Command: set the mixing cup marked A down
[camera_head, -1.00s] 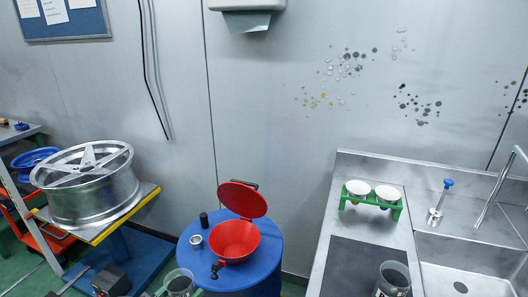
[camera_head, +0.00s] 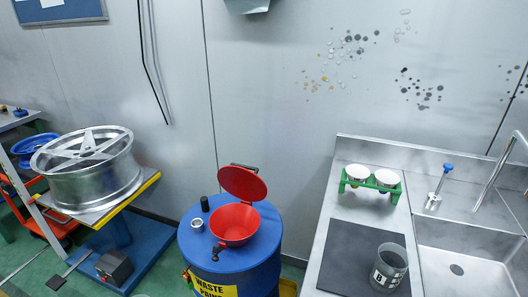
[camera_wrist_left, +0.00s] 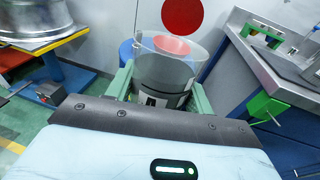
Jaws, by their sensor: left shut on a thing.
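My left gripper (camera_wrist_left: 162,92) is shut around a clear cup (camera_wrist_left: 166,68) in the left wrist view, its green fingers on either side. The cup stands roughly upright in the grip, with dark contents low down and a black-and-white label partly hidden by the gripper body, so its letter cannot be read. This cup is outside the head view. A second clear cup (camera_head: 388,270) with dark contents and a label stands on the steel counter, on the right part of the dark mat (camera_head: 345,262). Its letter is unclear. My right gripper is not in view.
A blue drum (camera_head: 205,268) with a red funnel (camera_head: 234,222) stands left of the counter. A green rack (camera_head: 371,182) with two white cups stands behind the mat. The sink (camera_head: 455,270) is right of it. The mat's left part is clear. A wheel (camera_head: 88,170) rests at left.

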